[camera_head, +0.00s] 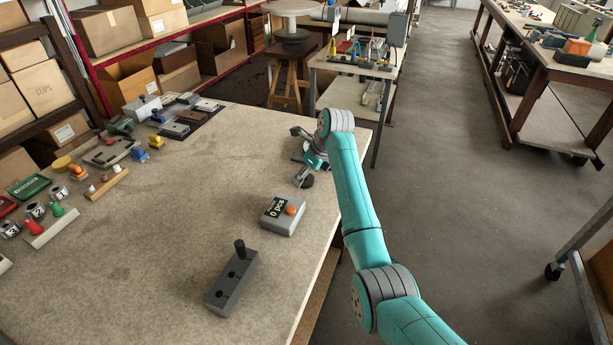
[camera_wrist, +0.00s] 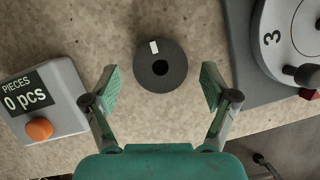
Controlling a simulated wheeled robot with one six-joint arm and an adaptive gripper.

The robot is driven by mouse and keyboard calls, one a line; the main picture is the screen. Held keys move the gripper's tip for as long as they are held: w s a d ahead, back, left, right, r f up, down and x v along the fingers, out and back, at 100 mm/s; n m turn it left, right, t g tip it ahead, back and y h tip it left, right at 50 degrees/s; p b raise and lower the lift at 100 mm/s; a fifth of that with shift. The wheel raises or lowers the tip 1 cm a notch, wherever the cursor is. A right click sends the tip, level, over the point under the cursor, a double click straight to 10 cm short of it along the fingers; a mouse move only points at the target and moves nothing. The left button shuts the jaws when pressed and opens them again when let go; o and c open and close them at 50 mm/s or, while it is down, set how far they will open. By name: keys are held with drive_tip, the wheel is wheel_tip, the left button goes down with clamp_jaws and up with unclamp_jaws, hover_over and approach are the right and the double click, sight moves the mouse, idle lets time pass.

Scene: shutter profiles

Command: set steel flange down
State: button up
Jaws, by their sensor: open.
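The steel flange is a dark grey ring (camera_wrist: 160,80) with a round centre hole and a small white label. It lies flat on the speckled table top (camera_wrist: 75,35). My gripper (camera_wrist: 160,72) is open above it, with one finger on each side and visible gaps between the fingers and the ring. In the head view, a dark round piece (camera_head: 307,181) on the table beside my gripper appears to be the flange. My arm partly hides the area around it.
A grey counter box (camera_wrist: 45,100) reading "0 pcs" with an orange button stands left of the flange. A round dial fixture marked 3 (camera_wrist: 290,35) stands close on the right. A dark block with an upright peg (camera_head: 232,283) sits nearer on the table.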

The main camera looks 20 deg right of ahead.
drive_tip(key=v, duration=1.1)
drive_tip(key=shift+r, duration=0.15)
drive_tip(key=shift+s, duration=0.1)
